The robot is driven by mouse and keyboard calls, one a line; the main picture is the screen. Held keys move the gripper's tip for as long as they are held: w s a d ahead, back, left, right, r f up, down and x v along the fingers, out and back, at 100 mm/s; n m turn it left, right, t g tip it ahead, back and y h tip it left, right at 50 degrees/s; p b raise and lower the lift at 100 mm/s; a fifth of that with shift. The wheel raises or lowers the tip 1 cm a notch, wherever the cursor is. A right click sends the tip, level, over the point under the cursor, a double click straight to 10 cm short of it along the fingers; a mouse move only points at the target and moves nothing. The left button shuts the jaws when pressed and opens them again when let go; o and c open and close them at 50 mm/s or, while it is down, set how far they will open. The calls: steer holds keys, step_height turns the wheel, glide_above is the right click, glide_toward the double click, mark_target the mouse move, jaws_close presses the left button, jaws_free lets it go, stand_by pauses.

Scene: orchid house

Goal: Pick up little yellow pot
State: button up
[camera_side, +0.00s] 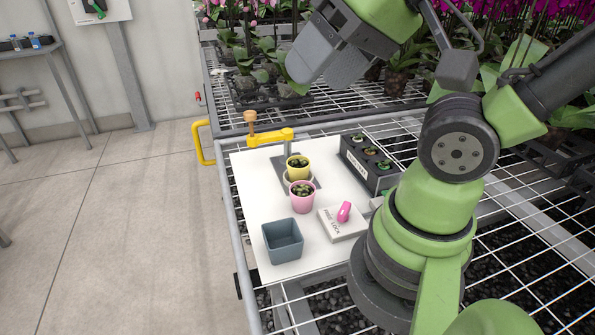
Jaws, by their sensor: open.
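The little yellow pot (298,170) holds a small green plant and stands upright on a dark grey pad or tray (283,160) on the white board. A pink pot (302,201) with a plant stands just in front of it and covers part of its surroundings. My gripper (318,82) is above and behind the yellow pot, near the top of the view. It is open and apart from the pot. Its fingertips are seen partly edge-on, and I see nothing held in it.
A blue-grey square bin (282,241) stands on the white board (250,190) at the front. A dark tray of small plants (368,165) is at right. A white box with a pink item (342,214) lies near my base. A yellow fixture (270,137) is at the back. Orchids fill the bench behind.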

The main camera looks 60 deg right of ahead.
steer(key=o, duration=0.4)
steer(key=shift+o, duration=0.2)
steer(key=g+h, duration=0.2)
steer(key=g, duration=0.5)
glide_above(298, 163)
steer(key=a, duration=0.1)
steer(key=f, duration=2.3)
steer(key=shift+s, duration=0.4)
steer(key=shift+m, duration=0.3)
steer(key=shift+a+f, duration=0.2)
steer(key=shift+f, duration=2.55)
